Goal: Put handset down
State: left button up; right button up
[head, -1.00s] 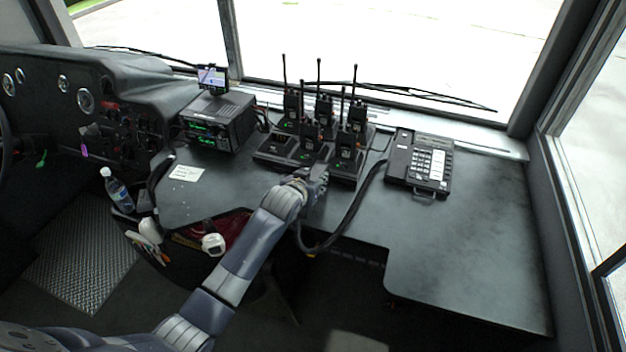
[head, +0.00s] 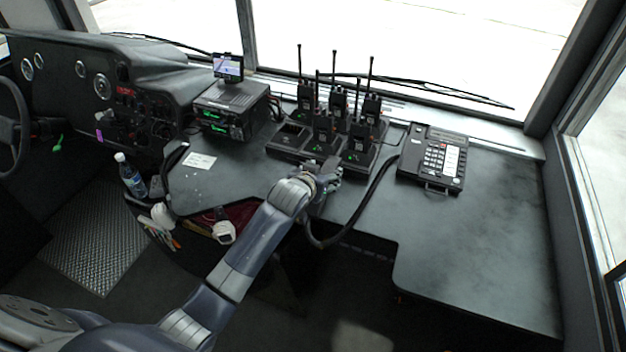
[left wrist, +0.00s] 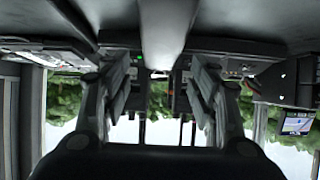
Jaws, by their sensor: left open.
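My left gripper (head: 328,178) is over the front of the dark desk, just in front of the radio charger (head: 288,152). It is open, and I see nothing held between its fingers. In the left wrist view its two spread fingers (left wrist: 160,95) frame a pale rounded bar (left wrist: 163,35); I cannot tell whether they touch it. Several black handheld radios (head: 323,132) stand upright in the charger. A black desk phone (head: 434,160) with a white keypad lies to the right; its dark left side may be the handset, but I cannot tell. My right gripper is not in view.
A thick black curved bar (head: 375,190) passes beside my gripper at the desk edge. A radio unit (head: 230,110) with a small screen (head: 228,67) stands at left. A bottle (head: 130,175) is lower left. The desk right of the phone (head: 500,240) is clear.

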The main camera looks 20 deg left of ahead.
pick_arm(q)
jog(key=v, duration=0.9)
jog(key=shift+s+r, duration=0.2)
jog(key=s+f+m+g, duration=0.1)
jog(key=s+f+g, duration=0.25)
jog(key=s, duration=0.75)
jog(key=s+f+g, duration=0.2)
jog(key=s+f, duration=0.2)
jog(key=s, duration=0.6)
jog(key=s+f+m+g, duration=0.1)
jog(key=s+f+g, duration=0.2)
jog(key=s, duration=0.8)
notch_tip(320, 180, down, 26)
jog(key=s+g, duration=0.1)
jog(key=s+a+f+g, duration=0.1)
jog(key=s+a+f, duration=0.2)
jog(key=s+f, duration=1.3)
jog(key=shift+s+f, duration=0.4)
jog(key=shift+s, duration=0.25)
